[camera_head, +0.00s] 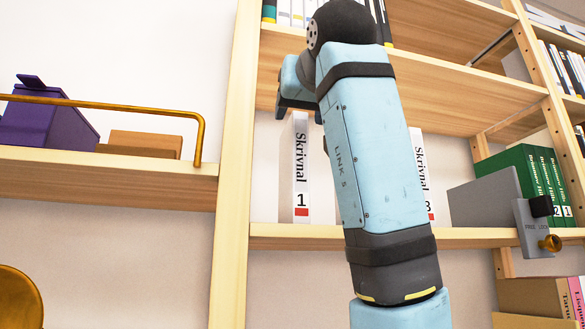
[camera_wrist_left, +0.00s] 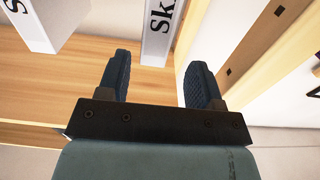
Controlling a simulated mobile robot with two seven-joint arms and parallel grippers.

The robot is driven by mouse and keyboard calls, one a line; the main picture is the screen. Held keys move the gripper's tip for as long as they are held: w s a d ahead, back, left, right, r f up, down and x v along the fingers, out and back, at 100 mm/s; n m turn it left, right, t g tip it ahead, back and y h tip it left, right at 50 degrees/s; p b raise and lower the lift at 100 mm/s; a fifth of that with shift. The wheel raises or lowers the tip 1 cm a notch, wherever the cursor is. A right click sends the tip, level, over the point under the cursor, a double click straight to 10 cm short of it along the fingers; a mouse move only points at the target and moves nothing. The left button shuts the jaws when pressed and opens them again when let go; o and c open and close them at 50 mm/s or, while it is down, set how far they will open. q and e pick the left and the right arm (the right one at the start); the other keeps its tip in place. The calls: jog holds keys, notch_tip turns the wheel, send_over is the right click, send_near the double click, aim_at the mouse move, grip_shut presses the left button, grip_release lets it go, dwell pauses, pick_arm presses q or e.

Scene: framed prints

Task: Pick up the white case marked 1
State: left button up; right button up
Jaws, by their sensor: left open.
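The white case marked 1 (camera_head: 301,185) stands upright on the middle shelf, beside the left wooden post. Its spine reads "Skrivnal", with a red patch at the bottom. My left gripper (camera_wrist_left: 158,78) is open, with two blue ridged fingers. In the head view my own arm largely hides it, in front of the shelf. In the left wrist view a white case lettered "Sk" (camera_wrist_left: 158,28) shows in line with the gap between the fingers. It appears to be case 1, but its number is out of view. I cannot tell how deep the fingers are.
Another white case, marked 3 (camera_head: 421,175), stands to the right, partly behind my arm. Farther right are a grey box (camera_head: 482,198) and green binders (camera_head: 535,175). The wooden post (camera_head: 236,170) stands close left of case 1. A brass rail (camera_head: 120,106) fronts the left shelf.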

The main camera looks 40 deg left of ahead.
aim_at(300, 116)
pick_arm(q)
jog(key=shift+w+a+f, duration=0.1)
jog(key=shift+w+a, duration=0.55)
jog(key=shift+w, duration=0.25)
jog(key=shift+w+a+r+p, duration=0.1)
jog(key=shift+a+r+p, duration=0.15)
jog(key=shift+p, duration=0.3)
jog(key=shift+p+x, duration=0.8)
jog(key=shift+x, duration=0.45)
jog(key=shift+w+a+f, duration=0.2)
jog(key=shift+w+a, duration=0.45)
jog(key=shift+w, duration=0.2)
jog(key=shift+s, duration=0.1)
jog(key=shift+s+d+r, duration=0.1)
jog(key=shift+s+d, duration=0.05)
jog(key=shift+d, duration=0.05)
jog(key=c, duration=1)
grip_shut()
pick_arm(e)
jog(key=shift+w+d+r+m, duration=0.1)
jog(key=shift+w+r+m, duration=0.05)
jog(key=shift+r, duration=0.45)
jog(key=shift+w+d+r+m, duration=0.1)
jog(key=shift+w+r+m, duration=0.05)
jog(key=shift+r, duration=0.45)
